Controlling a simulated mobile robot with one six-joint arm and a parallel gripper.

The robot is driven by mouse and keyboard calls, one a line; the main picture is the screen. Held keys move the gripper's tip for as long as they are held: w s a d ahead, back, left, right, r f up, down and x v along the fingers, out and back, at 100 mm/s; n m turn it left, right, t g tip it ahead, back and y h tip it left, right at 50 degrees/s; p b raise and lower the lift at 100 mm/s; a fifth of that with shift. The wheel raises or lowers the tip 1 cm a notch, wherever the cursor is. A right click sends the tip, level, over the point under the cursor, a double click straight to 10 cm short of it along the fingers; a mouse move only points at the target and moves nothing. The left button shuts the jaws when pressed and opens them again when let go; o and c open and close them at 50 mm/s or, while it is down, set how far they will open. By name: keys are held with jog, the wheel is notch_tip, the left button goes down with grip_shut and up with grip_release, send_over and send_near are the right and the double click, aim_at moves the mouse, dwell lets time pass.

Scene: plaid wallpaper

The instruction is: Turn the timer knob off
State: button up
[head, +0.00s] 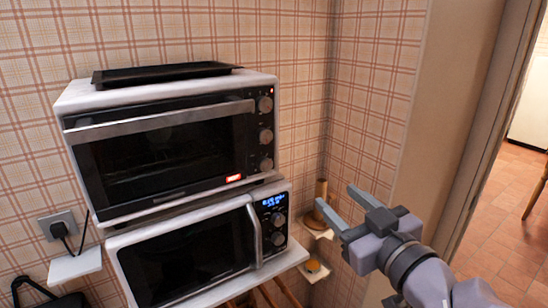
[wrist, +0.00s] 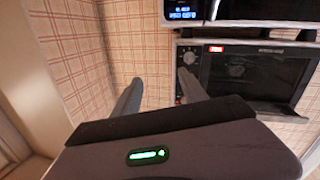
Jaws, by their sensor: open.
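A white countertop oven (head: 165,150) with a dark glass door stands on top of a microwave. Three round knobs run down its right side: an upper knob (head: 265,104), a middle knob (head: 266,135) and a lower knob (head: 266,164). I cannot read which one is the timer. A small red light shows above the upper knob. The oven (wrist: 255,75) appears inverted in the wrist view, with a knob (wrist: 189,57) near my fingers. My gripper (head: 336,197) is open and empty, right of the appliances and apart from the knobs; its fingers (wrist: 160,78) point toward the oven's knob side.
The microwave (head: 185,255) has a lit blue display and two knobs. A black tray (head: 165,73) lies on the oven. A wooden object (head: 320,205) and a small shelf (head: 316,268) are in the corner. The wall is close on the right, beside a doorway.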

aim_at(267, 166)
jog(key=w+a+n+y+p, duration=0.1)
jog(key=w+a, duration=0.2)
jog(key=a, duration=0.1)
jog(key=w+a+n+g+y+p, duration=0.1)
jog(key=w+a, duration=0.3)
jog(key=w+a+y+p, duration=0.1)
jog(key=w+a, duration=0.3)
jog(key=shift+w+a+n, duration=0.25)
jog(key=shift+a+n, duration=0.05)
jog(key=shift+n, duration=0.1)
jog(key=shift+w+a+r, duration=0.1)
jog(key=shift+w+a, duration=0.25)
jog(key=shift+w, duration=0.2)
grip_shut()
